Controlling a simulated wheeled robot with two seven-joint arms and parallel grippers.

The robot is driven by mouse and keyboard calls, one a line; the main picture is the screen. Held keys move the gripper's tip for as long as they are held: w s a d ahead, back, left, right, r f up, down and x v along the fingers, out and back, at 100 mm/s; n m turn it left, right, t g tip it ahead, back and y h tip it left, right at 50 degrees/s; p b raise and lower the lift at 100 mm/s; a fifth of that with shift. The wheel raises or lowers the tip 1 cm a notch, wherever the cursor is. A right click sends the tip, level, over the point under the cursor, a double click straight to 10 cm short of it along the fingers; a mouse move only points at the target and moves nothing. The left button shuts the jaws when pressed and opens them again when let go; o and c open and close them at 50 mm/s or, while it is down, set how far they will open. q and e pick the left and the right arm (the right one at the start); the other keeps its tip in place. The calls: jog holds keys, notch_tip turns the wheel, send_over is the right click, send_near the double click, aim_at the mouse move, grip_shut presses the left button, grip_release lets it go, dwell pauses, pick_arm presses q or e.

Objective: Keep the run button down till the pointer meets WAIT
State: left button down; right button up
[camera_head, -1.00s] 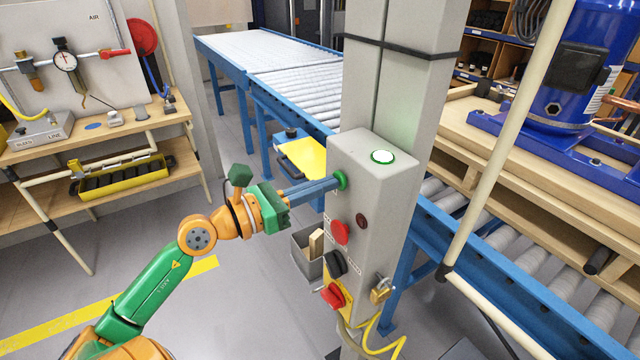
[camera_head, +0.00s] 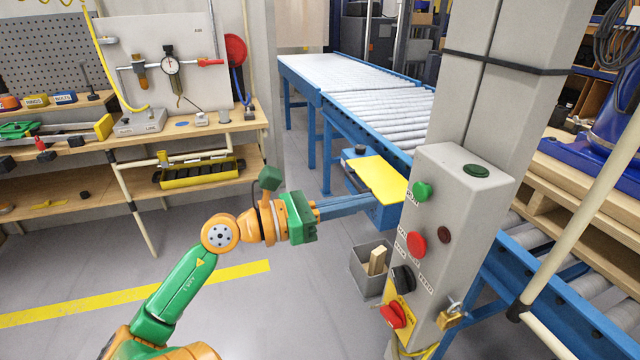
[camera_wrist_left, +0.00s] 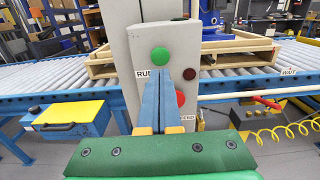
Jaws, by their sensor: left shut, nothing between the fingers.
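The green run button (camera_head: 422,191) is on the front of the grey control box (camera_head: 462,215); in the left wrist view the button (camera_wrist_left: 160,56) shows just above the fingertips, beside a partly covered RUN label. My left gripper (camera_head: 372,202) is shut and empty, its blue fingers pointing at the box with a gap to the button. In the left wrist view the fingers (camera_wrist_left: 163,78) cover part of the box front. The WAIT sign (camera_wrist_left: 288,71) is on the conveyor's side rail at the right. I cannot make out the pointer. My right gripper is not in view.
A red button (camera_head: 416,244), a black knob (camera_head: 403,278) and a red switch (camera_head: 392,315) sit below the run button. The green lamp (camera_head: 476,170) on the box top is dark. A wooden pallet (camera_wrist_left: 205,55) stands on the roller conveyor behind the box.

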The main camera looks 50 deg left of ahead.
pick_arm(q)
jog(key=shift+b+v, duration=0.75)
jog(key=shift+v, duration=1.45)
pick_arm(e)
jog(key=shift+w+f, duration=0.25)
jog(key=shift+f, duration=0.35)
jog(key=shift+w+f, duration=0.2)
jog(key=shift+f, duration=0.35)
